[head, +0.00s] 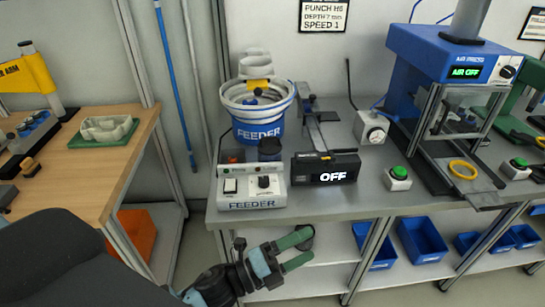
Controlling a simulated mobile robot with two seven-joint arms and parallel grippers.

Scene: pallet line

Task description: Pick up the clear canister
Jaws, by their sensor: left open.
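I cannot make out a plainly clear canister. A dark, short cylinder (270,149) stands on the grey bench behind the feeder control box; I cannot tell whether it is the canister. My left gripper (308,249) is in front of the bench's front edge, below the feeder control box. Its two green fingers are apart, pointing right, with nothing seen held between them. A small dark round thing shows at the upper fingertip; I cannot tell what it is. My right gripper is not in view.
The grey bench (390,206) carries the feeder bowl (259,130), feeder control box (252,188), black "OFF" display (326,168), green button (398,175) and blue air press (445,55). Blue bins (421,240) sit below. A wooden table (95,180) stands left.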

